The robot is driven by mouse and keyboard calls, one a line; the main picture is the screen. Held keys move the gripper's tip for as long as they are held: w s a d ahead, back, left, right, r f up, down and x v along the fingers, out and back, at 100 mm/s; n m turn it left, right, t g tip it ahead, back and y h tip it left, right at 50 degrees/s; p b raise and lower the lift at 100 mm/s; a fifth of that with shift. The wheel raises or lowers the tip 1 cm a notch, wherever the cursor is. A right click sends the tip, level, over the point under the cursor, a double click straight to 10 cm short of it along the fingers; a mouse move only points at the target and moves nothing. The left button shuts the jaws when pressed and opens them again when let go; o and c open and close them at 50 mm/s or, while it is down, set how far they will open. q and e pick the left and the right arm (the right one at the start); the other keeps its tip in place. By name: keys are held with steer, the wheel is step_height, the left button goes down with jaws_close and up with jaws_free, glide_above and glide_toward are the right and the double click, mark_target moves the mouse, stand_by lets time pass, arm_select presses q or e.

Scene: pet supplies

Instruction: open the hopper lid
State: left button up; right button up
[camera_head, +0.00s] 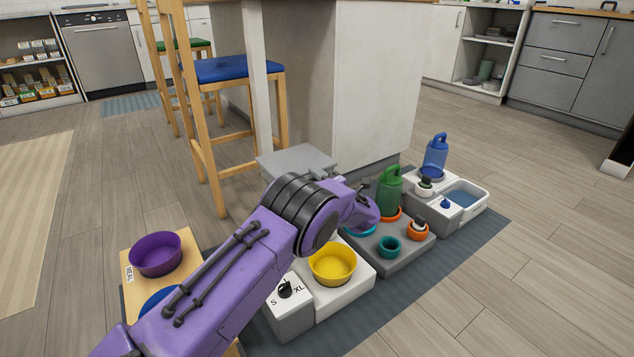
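The hopper stands behind my purple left arm. Its flat grey lid (296,158) shows above the arm and looks closed, lying level. Most of the hopper's body is hidden by the arm. In front is its white base with a yellow bowl (333,263) and a black dial (286,289) marked S to XL. My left gripper (364,213) is at the arm's far end, to the right of the lid and lower in the picture. Its fingers cannot be made out, and I cannot see whether it touches anything. My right gripper is not in view.
A green jug (389,192) on a grey base stands just right of my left gripper, with teal and orange cups. A blue jug (434,155) and water basin (464,199) stand farther right. A purple bowl (155,254) is at left. A cabinet (380,90) and stool (237,70) stand behind.

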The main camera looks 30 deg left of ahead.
arm_select(q)
steer(key=shift+c, duration=0.3)
jaws_close()
stand_by(1.1)
